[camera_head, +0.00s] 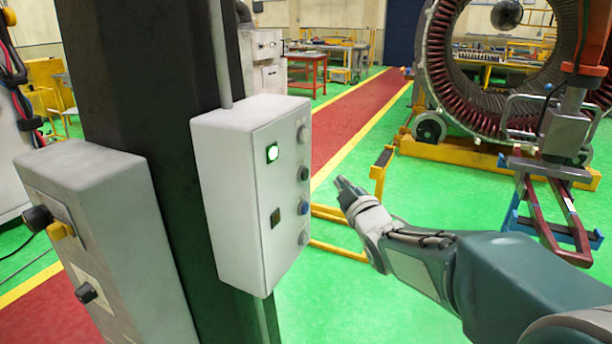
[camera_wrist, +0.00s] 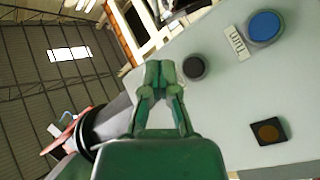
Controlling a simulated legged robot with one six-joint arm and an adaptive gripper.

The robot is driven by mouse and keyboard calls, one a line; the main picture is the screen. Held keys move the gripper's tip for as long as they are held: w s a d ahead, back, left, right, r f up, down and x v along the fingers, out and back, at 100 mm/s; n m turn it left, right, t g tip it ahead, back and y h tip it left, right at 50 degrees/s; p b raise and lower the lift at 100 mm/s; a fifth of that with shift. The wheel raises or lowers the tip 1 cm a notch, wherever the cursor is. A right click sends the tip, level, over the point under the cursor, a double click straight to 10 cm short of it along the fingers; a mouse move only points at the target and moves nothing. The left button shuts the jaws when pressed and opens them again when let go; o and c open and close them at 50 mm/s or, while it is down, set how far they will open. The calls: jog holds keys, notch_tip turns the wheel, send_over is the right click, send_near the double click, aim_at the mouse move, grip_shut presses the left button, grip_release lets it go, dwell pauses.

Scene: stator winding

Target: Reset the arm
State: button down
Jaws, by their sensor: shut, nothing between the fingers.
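My gripper (camera_head: 341,183) is shut and empty in the head view, at the end of my arm reaching in from the lower right. It is to the right of a grey control box (camera_head: 225,200) on a dark column, and looks apart from it. In the wrist view my gripper (camera_wrist: 160,66) is closed in front of the box's panel (camera_wrist: 235,110). In the head view a square light (camera_head: 272,152) on the box glows green-white.
A dark column (camera_head: 140,60) carries the box. A second grey box (camera_head: 95,220) with knobs stands at left. Green floor (camera_head: 440,195) is open beyond my arm.

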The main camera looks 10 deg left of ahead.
dwell(0.3)
jog(key=s+d+f+m+g+h, duration=0.35)
jog(key=s+d+m, duration=0.3)
jog(key=s, duration=0.35)
jog(key=s+d+f+m+g+h, duration=0.2)
jog(key=s+d+m+g+h, duration=0.25)
jog(key=s+d, duration=0.5)
jog(key=s+f+m+g, duration=0.1)
jog(key=s+f, duration=0.1)
jog(key=s, duration=0.4)
jog(key=s+a+f+m+g, duration=0.1)
jog(key=s+f+m+g, duration=0.1)
jog(key=s, duration=0.5)
jog(key=shift+s+f+m+g, duration=0.25)
jog(key=shift+f+m+g, duration=0.05)
